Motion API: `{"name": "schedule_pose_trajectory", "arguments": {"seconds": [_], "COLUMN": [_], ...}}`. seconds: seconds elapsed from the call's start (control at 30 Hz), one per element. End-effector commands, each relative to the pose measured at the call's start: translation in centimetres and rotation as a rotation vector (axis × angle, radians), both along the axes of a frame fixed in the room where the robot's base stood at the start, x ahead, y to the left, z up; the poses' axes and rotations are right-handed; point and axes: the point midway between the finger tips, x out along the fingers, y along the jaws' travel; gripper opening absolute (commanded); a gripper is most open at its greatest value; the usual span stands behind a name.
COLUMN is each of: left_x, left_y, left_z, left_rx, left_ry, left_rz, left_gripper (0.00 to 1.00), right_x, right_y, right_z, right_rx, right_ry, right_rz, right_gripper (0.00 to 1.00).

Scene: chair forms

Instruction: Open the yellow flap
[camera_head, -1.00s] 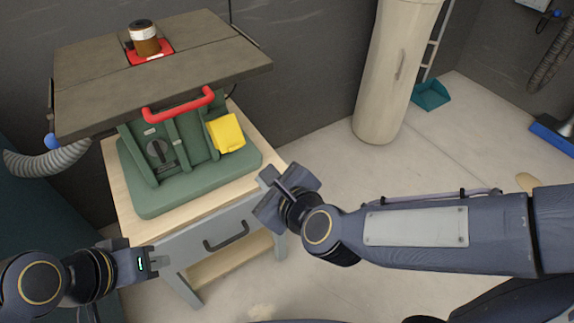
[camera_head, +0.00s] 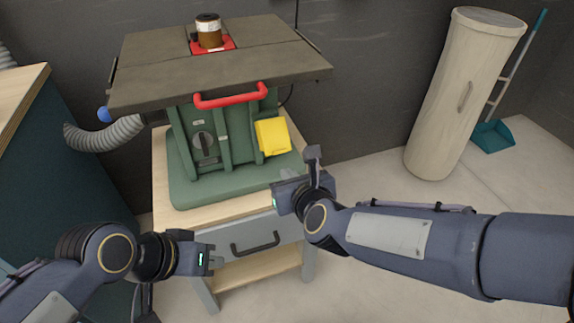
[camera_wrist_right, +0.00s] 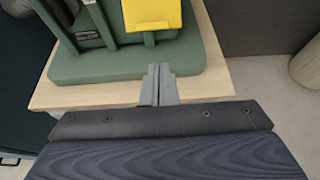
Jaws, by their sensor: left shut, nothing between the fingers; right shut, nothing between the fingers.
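The yellow flap (camera_head: 272,137) is on the front right of the green machine base (camera_head: 205,150), under the dark table top. It looks closed. It also shows at the top of the right wrist view (camera_wrist_right: 152,14), cut off by the frame edge. My right gripper (camera_head: 312,158) is in front of the machine, below and right of the flap and apart from it. Its fingers (camera_wrist_right: 158,84) are shut and empty, pointing toward the flap in the right wrist view. My left gripper (camera_head: 212,259) is at lower left, in front of the drawer, shut and empty.
The machine stands on a wooden stand (camera_head: 225,209) with a grey drawer (camera_head: 250,240). A red handle (camera_head: 232,97) runs above the flap, and the table top (camera_head: 220,65) overhangs it. A beige cylinder (camera_head: 460,100) stands at right. A dark cabinet (camera_head: 60,170) is at left.

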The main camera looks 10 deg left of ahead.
Motion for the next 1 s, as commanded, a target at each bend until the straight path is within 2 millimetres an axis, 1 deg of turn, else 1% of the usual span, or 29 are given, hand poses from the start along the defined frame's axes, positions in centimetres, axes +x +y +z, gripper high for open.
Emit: {"name": "schedule_pose_trajectory", "arguments": {"seconds": [0.03, 0.2, 0.67, 0.77, 0.9, 1.0], "left_x": [0.1, 0.0, 0.0, 0.0, 0.0, 0.0], "left_y": [0.0, 0.0, 0.0, 0.0, 0.0, 0.0], "left_z": [0.9, 1.4, 1.5, 2.0, 3.6, 3.9], "left_rx": [0.0, 0.0, 0.0, 0.0, 0.0, 0.0], "left_ry": [-0.002, -0.002, -0.001, -0.001, -0.001, -0.002], "left_rz": [0.001, 0.001, 0.0, 0.0, 0.0, 0.001], "left_gripper": [0.0, 0.0, 0.0, 0.0, 0.0, 0.0], "right_x": [0.3, 1.0, 1.2, 1.2, 1.3, 1.2], "right_y": [0.3, 0.8, 0.9, 0.9, 0.9, 0.8], "right_z": [1.3, 2.2, 2.4, 2.7, 3.3, 3.2], "right_rx": [0.002, 0.0, 0.0, -0.004, -0.02, -0.026], "right_ry": [-0.004, -0.001, 0.0, 0.006, 0.026, 0.039], "right_rz": [0.001, 0.002, 0.001, 0.0, 0.0, 0.0], "right_gripper": [0.0, 0.0, 0.0, 0.0, 0.0, 0.0]}}
